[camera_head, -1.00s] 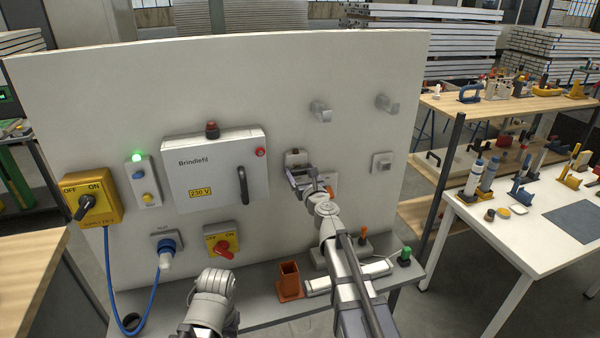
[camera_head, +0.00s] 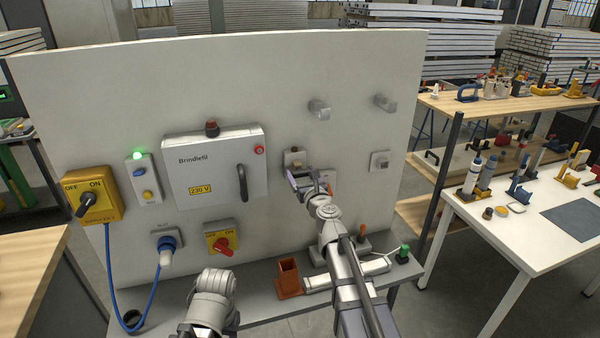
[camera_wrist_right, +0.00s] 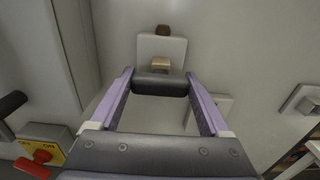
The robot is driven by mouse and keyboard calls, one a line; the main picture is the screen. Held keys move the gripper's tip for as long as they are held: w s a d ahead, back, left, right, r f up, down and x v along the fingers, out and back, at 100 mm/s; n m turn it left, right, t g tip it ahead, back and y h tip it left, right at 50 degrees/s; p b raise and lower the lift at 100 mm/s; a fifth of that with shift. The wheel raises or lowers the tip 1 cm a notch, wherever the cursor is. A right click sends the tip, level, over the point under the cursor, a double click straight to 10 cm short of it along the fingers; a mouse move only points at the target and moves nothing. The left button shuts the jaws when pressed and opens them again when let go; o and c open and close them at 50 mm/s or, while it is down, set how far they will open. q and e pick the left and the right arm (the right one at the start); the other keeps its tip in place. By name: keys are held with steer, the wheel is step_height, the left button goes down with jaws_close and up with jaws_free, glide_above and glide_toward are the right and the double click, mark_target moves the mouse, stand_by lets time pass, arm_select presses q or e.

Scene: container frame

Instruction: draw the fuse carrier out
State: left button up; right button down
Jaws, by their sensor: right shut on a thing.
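The fuse carrier (camera_wrist_right: 160,84) shows in the right wrist view as a dark, rounded bar across the gap between my purple fingertips. My right gripper (camera_head: 303,178) is shut on it in front of the panel. Just beyond it is the pale fuse base (camera_wrist_right: 174,46), with a tan block at its lower middle and a brown knob on top. The base also shows in the head view (camera_head: 295,157), partly behind the gripper. I cannot tell whether the carrier is still touching the base. Of my left arm only a link shows, at the bottom; its gripper is out of view.
The white panel (camera_head: 345,75) carries a grey cabinet (camera_head: 215,170) left of the gripper, a red-handled switch (camera_head: 221,239), hooks and a small switch (camera_head: 380,161) at right. The shelf below holds an orange open holder (camera_head: 288,280) and a green-topped piece (camera_head: 403,254).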

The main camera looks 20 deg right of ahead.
steer(key=shift+s, duration=0.4)
steer(key=shift+w, duration=0.1)
jaws_free()
steer(key=s, duration=0.8)
steer(key=shift+d, duration=0.15)
